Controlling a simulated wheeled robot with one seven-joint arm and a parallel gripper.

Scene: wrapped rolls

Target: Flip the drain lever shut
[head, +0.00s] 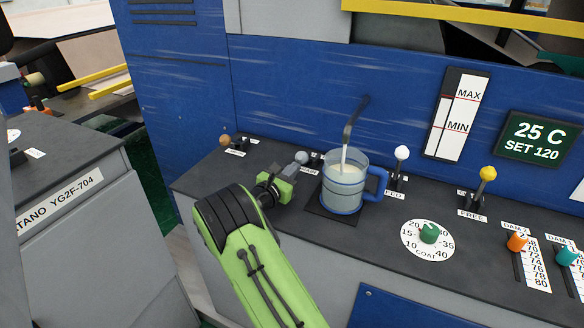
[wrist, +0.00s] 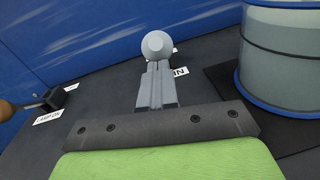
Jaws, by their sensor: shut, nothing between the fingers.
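The grey ball-topped lever (head: 301,157) stands on the dark console top, left of the mug. Its label is mostly hidden; the wrist view shows letters ending in "N" beside it, so I cannot read it fully. In the wrist view its round grey knob (wrist: 157,44) is straight ahead of my fingertips. My gripper (head: 291,170) is shut and empty, with its fingers right at the knob on the near side. It also shows in the wrist view (wrist: 155,66). I cannot tell whether the fingertips touch the knob. The lever's stem is hidden behind my fingers.
A blue-banded clear mug (head: 343,185) with pale liquid stands close on the right. A brown-knobbed lever (head: 225,140) labelled lamp is to the left. White-knobbed (head: 402,153) and yellow-knobbed (head: 488,173) levers stand farther right. The blue wall (head: 290,90) rises behind.

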